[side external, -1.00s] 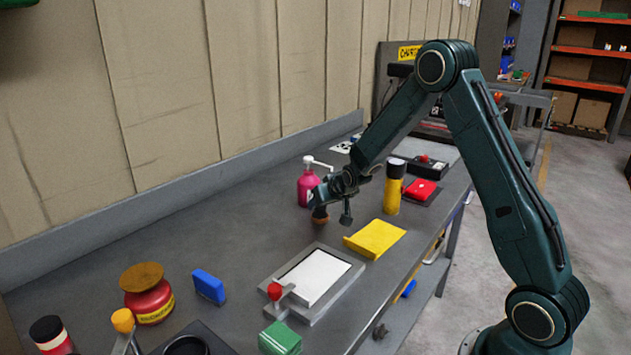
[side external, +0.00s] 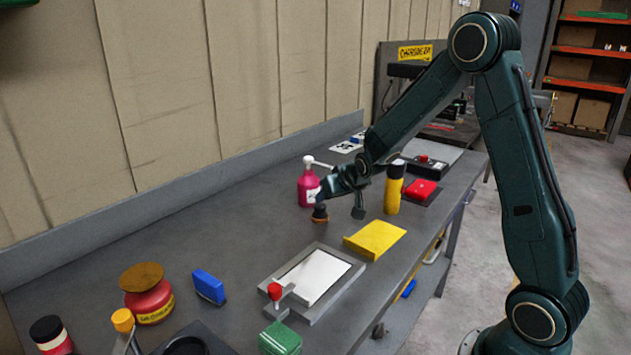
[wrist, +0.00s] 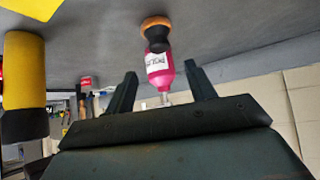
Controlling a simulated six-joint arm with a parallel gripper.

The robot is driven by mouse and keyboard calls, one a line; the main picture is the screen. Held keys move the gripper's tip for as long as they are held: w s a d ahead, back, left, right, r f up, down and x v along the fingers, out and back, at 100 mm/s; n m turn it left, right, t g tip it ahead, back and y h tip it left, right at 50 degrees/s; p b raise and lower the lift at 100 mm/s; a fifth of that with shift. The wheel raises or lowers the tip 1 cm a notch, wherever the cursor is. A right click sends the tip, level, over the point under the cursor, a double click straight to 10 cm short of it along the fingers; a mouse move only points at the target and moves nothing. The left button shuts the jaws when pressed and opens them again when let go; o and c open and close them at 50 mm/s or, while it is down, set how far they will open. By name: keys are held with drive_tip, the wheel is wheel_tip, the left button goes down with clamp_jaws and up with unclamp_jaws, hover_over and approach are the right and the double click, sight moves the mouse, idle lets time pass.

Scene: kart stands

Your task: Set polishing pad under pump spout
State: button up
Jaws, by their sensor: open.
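The polishing pad (side external: 320,218), an orange-brown disc with a dark knob, rests on the grey bench just in front of the pink pump bottle (side external: 308,190). In the side view it lies below the tip of the white pump spout (side external: 321,163); exact alignment is hard to judge. The wrist view shows the pad (wrist: 155,28) close to the labelled bottle (wrist: 160,72), with the spout mostly hidden. My gripper (side external: 340,202) is open and empty. Its fingers are spread beside and above the pad, one overlapping the knob area in the side view, apparently not holding it.
A yellow-and-black can (side external: 393,190) stands right of my gripper. A yellow folded sheet (side external: 375,240) and a grey framed plate (side external: 343,284) lie nearer. A blue block (side external: 209,287) and red jar (side external: 150,300) stand at left.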

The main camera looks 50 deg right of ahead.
idle(0.3)
drive_tip(key=s+a+r+n+g+y, duration=0.1)
drive_tip(key=s+a+r+n+y, duration=0.1)
drive_tip(key=s+a+r, duration=0.95)
drive_tip(key=s+a+r+n+y, duration=0.1)
drive_tip(key=s+a, duration=0.2)
drive_tip(key=s, duration=0.6)
drive_tip(key=s+a+r+n+g, duration=0.1)
drive_tip(key=s+a+r+n, duration=0.1)
drive_tip(key=s, duration=0.7)
drive_tip(key=shift+s+a+g+y, duration=0.3)
drive_tip(key=shift+a+y, duration=0.1)
drive_tip(key=shift+a, duration=0.3)
drive_tip(key=shift+o, duration=0.4)
drive_tip(key=shift+s, duration=0.35)
drive_tip(key=shift+w, duration=0.15)
